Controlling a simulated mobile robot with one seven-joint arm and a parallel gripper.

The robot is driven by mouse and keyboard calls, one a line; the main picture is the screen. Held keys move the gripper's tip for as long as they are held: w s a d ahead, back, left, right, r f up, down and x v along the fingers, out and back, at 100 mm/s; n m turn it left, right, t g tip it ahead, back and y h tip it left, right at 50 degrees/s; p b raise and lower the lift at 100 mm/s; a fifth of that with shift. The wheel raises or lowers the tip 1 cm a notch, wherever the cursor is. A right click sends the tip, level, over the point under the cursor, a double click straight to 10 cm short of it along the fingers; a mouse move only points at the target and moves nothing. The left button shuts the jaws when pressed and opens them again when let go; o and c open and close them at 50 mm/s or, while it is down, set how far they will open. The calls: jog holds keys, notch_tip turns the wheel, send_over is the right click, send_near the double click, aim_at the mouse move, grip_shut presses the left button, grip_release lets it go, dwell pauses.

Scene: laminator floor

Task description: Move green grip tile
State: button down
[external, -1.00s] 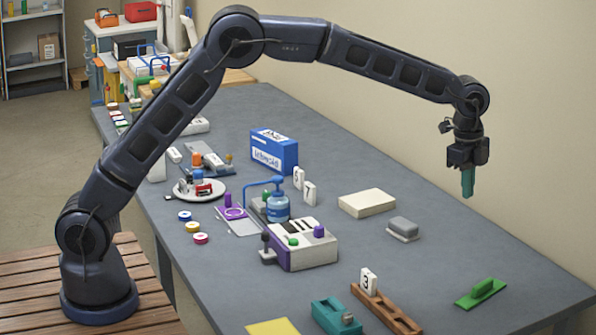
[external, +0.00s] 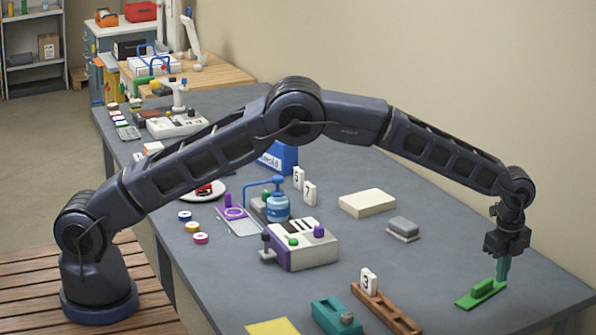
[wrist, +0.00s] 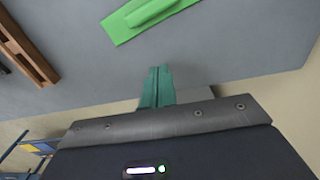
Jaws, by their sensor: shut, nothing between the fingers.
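The green grip tile (external: 481,293) lies flat on the grey table near its right side, a flat plate with a raised grip bar along its top. It also shows at the top of the wrist view (wrist: 148,14), cut off by the frame edge. My gripper (external: 502,272) points down just above and behind the tile's right end, its teal fingers shut and empty. In the wrist view the shut fingers (wrist: 157,80) are apart from the tile, with bare table between them in the picture.
A brown wooden rack (external: 386,308) with a white number 3 tag (external: 368,281) stands left of the tile. A teal block (external: 336,315) is beside it. A grey block (external: 402,228) and a cream slab (external: 367,203) lie farther back. The table around the tile is clear.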

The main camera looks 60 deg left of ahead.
aim_at(486, 297)
notch_tip(486, 297, down, 6)
jog(key=shift+f, duration=0.15)
jog(key=shift+a, duration=1.1)
jog(key=shift+a+f, duration=0.1)
jog(key=shift+a, duration=0.8)
jog(key=shift+a, duration=0.1)
jog(key=a, duration=2)
jog(key=shift+a, duration=0.1)
jog(key=d, duration=0.4)
notch_tip(486, 297, up, 10)
